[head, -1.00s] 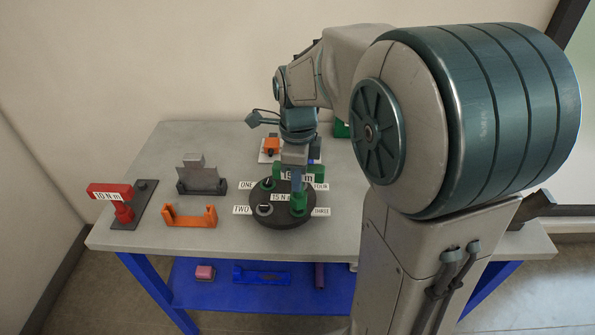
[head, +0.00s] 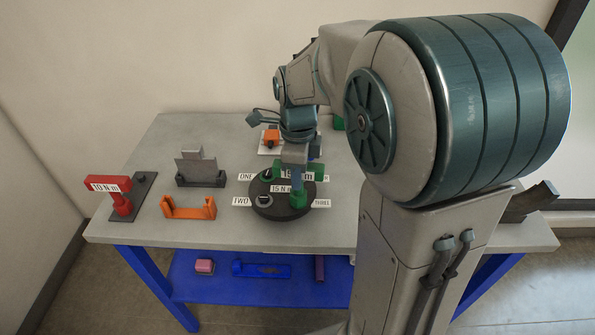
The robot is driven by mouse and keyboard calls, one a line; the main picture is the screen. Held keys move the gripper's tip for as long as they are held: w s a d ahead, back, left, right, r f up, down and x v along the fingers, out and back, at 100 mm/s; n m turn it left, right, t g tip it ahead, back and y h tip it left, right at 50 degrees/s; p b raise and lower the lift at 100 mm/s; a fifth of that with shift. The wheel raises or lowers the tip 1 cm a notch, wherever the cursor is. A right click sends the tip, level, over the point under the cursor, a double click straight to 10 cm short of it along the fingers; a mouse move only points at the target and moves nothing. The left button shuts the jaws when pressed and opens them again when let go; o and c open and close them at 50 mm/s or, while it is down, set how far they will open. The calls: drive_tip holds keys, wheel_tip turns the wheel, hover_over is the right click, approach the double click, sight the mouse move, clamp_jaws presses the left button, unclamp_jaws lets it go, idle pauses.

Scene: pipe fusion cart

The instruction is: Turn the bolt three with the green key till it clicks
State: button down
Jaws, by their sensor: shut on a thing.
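The green key (head: 298,199) stands upright at the label THREE (head: 321,203) on the dark round plate (head: 272,213). Its lower end covers the bolt there, so I cannot see bolt three or how well the key is seated. My gripper (head: 295,164) is above this spot, pointing down and shut on the green key's upper part. Green parts show on both sides of the gripper, near a 15 N m label. The labels ONE and TWO (head: 241,202) are at the plate's left, and FOUR is mostly covered.
A red key (head: 108,184) marked 10 N m stands in a dark holder at the left. An orange bracket (head: 188,208) and a grey block in a dark stand (head: 201,172) lie left of the plate. My arm hides the table's right side. A blue shelf (head: 215,289) is below.

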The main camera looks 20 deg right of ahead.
drive_tip(key=shift+f, duration=0.2)
drive_tip(key=shift+m+p, duration=1)
drive_tip(key=shift+m, duration=0.2)
drive_tip(key=shift+r+n, duration=0.15)
drive_tip(key=shift+n, duration=0.45)
drive_tip(key=shift+r+p, duration=1.95)
drive_tip(key=shift+p, duration=0.05)
drive_tip(key=shift+r, duration=0.1)
drive_tip(key=shift+r+p, duration=0.9)
drive_tip(key=shift+p, duration=0.1)
